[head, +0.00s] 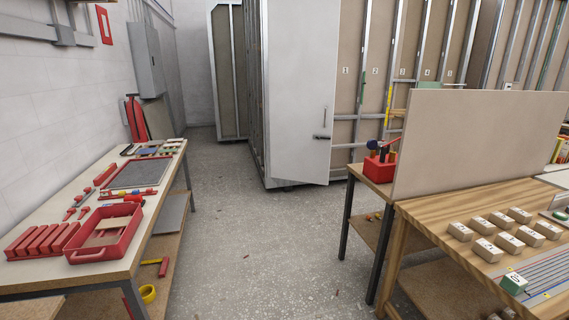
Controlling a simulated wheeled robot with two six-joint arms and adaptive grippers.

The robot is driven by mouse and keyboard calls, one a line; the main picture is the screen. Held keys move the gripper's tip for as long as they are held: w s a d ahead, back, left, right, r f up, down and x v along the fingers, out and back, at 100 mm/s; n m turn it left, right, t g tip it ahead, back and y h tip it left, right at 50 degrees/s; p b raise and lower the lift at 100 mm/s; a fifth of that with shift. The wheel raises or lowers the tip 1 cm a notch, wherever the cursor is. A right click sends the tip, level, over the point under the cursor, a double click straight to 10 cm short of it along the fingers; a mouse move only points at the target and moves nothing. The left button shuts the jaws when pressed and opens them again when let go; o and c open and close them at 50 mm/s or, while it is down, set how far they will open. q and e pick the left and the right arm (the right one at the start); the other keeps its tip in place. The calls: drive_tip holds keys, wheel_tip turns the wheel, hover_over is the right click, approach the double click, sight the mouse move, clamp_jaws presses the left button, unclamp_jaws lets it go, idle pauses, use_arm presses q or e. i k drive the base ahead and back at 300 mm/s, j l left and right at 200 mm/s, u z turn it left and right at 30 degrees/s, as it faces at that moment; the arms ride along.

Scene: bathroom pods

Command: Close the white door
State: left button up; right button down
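The white door (297,90) stands upright at the middle back of the head view, on the near end of a framed pod. It is a tall flat panel with a dark lever handle (322,137) near its right edge and a slim vertical fitting above that. Its right edge overlaps the pod's stud wall (350,100) and seems to stand out from it, so the door looks partly open; the exact angle is hard to tell. Its top is cut off by the frame. Neither of my grippers shows.
A workbench (115,264) with a red tray (104,232) and tools runs along the left. A wooden table (440,222) with several small blocks and an upright beige panel (470,140) stands at right.

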sight(303, 36)
drive_tip(key=i, duration=3.35)
